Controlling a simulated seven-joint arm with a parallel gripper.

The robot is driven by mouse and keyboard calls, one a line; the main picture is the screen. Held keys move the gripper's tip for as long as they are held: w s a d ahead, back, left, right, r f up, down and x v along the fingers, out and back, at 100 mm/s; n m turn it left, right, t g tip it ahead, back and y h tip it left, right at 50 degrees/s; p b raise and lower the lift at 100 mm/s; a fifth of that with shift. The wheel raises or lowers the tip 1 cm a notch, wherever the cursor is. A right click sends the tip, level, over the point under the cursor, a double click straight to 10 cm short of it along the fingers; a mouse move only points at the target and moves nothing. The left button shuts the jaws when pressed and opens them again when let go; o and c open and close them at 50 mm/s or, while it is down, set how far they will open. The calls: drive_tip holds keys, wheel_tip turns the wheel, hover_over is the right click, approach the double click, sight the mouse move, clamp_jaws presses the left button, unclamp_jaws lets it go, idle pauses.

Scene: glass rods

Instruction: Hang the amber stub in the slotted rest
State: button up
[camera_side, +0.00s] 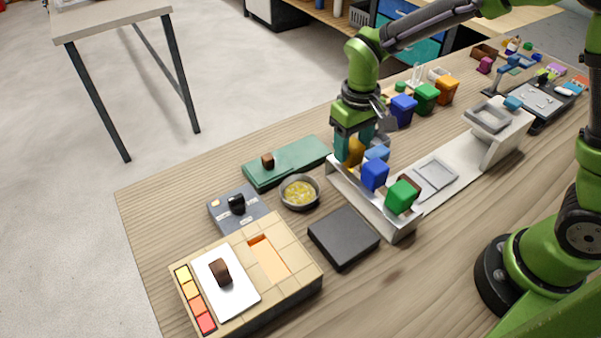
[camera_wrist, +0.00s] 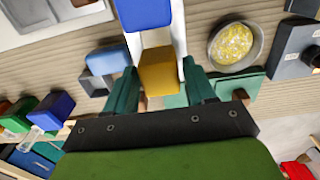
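The amber stub (camera_wrist: 159,70) is a yellow-brown block between the two fingers of my gripper (camera_wrist: 162,88). In the side view the amber stub (camera_side: 355,152) shows partly, behind and between the teal fingers. My gripper (camera_side: 354,146) points down at the far end of a pale, two-walled holder (camera_side: 405,230), which looks like the slotted rest. Narrow gaps seem to show beside the stub, so the fingers look open around it. The stub is in line between the holder's walls; its lower end is hidden. A blue block (camera_side: 374,174) and a green block (camera_side: 401,196) sit along the holder.
Left of the holder are a bowl of yellow bits (camera_side: 300,192), a dark square block (camera_side: 343,238) and a green mat (camera_side: 287,160). A tiled board (camera_side: 300,288) lies at the front. Coloured bins (camera_side: 426,97) and a pale stand (camera_side: 500,130) are behind and right.

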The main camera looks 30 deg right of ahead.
drive_tip(key=o, duration=0.3)
wheel_tip(320, 180, up, 17)
drive_tip(key=s+d+m+t, duration=0.1)
drive_tip(key=s+d+t, duration=0.1)
drive_tip(key=s, duration=0.2)
drive_tip(key=s+d+m+t+y, duration=0.1)
drive_tip(key=s+d+t, duration=0.1)
drive_tip(key=s, duration=0.3)
drive_tip(key=s+d+m+t+y, duration=0.1)
drive_tip(key=s+d+m+t, duration=0.1)
drive_tip(key=s, duration=0.3)
drive_tip(key=shift+s+d+f+t, duration=0.2)
drive_tip(key=shift+d+f+t, duration=0.2)
drive_tip(key=shift+d+t, duration=0.2)
